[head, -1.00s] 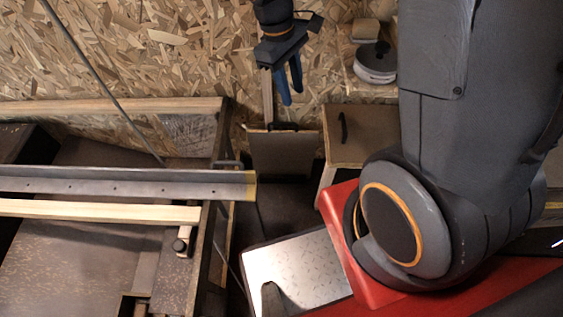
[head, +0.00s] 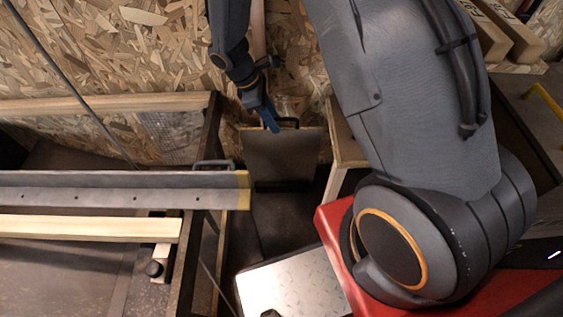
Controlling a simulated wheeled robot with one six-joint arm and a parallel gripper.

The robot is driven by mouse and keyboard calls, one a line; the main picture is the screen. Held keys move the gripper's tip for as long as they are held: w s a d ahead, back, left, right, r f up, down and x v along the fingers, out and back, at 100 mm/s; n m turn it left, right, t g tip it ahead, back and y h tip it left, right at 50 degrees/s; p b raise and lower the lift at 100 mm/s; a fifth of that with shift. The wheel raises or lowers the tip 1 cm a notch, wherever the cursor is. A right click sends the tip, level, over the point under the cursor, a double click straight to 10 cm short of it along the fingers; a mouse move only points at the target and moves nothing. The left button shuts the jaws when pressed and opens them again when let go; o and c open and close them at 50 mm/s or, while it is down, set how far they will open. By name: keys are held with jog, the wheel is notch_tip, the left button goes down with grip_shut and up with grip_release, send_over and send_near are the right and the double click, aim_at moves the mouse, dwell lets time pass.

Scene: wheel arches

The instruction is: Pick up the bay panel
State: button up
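A flat dark-brown panel (head: 283,160), which I take to be the bay panel, stands roughly upright in the gap near the chipboard wall. A dark handle shows at its top edge, partly hidden behind my gripper. The panel stays standing on the dark floor.
A steel angle beam (head: 110,190) with a yellow end lies left of the panel, above a pale wooden bar (head: 90,229). A wooden box edge (head: 345,140) stands close on the right. A shiny metal plate (head: 290,285) lies in front. My arm hides much of the right.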

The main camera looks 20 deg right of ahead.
aim_at(281, 128)
jog(key=b+x, duration=0.2)
jog(key=x, duration=0.3)
jog(key=shift+d+f, duration=0.1)
jog(key=shift+d, duration=0.2)
grip_shut()
dwell(1.1)
